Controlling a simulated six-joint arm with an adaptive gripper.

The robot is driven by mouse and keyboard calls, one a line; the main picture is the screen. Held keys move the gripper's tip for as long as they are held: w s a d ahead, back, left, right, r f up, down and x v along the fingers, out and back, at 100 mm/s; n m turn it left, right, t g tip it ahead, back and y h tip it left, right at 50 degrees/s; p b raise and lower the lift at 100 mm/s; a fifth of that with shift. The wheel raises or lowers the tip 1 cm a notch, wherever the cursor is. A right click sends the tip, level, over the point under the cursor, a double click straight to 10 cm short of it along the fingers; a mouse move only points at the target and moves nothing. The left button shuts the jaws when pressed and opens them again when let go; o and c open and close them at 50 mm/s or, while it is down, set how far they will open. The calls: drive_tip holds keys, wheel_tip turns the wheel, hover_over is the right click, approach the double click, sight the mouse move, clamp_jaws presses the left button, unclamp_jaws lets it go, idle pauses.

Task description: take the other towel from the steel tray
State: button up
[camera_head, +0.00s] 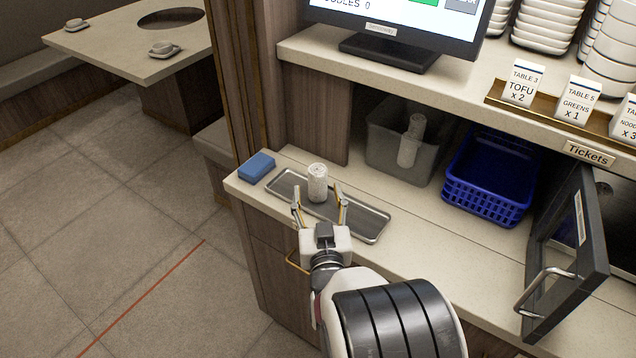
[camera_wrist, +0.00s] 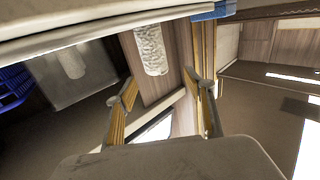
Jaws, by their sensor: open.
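A rolled white towel (camera_head: 317,183) stands upright on the steel tray (camera_head: 362,219), toward its left end. In the wrist view the towel (camera_wrist: 150,50) appears ahead of the fingertips, roughly in line with the gap between them. My gripper (camera_head: 319,198) is open at the tray, on the near side of the towel, with one finger to each side. Its two fingers (camera_wrist: 160,86) are spread and nothing is between them in the wrist view. Whether either finger touches the towel cannot be told. Another rolled towel (camera_head: 411,140) leans inside the grey bin (camera_head: 376,150).
A blue sponge (camera_head: 257,167) lies left of the tray. A blue basket (camera_head: 490,190) stands right of the grey bin. A dark door (camera_head: 575,262) with a handle stands open at the right. The shelf (camera_head: 440,92) with the monitor overhangs the bin. Counter between tray and door is clear.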

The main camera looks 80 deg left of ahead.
sight(319, 179)
drive_tip(key=shift+a, duration=0.1)
drive_tip(key=shift+w+a, duration=0.2)
drive_tip(key=shift+a, duration=1)
drive_tip(key=shift+a, duration=0.1)
drive_tip(key=shift+w+a+f, duration=0.1)
drive_tip(key=shift+w+a, duration=0.15)
drive_tip(key=shift+a, duration=0.4)
drive_tip(key=shift+w+a+f, duration=0.1)
drive_tip(key=shift+w+a, duration=0.1)
drive_tip(key=shift+a, duration=0.4)
drive_tip(key=shift+w+a, duration=0.1)
drive_tip(key=shift+a, duration=1.1)
drive_tip(key=c, duration=1.2)
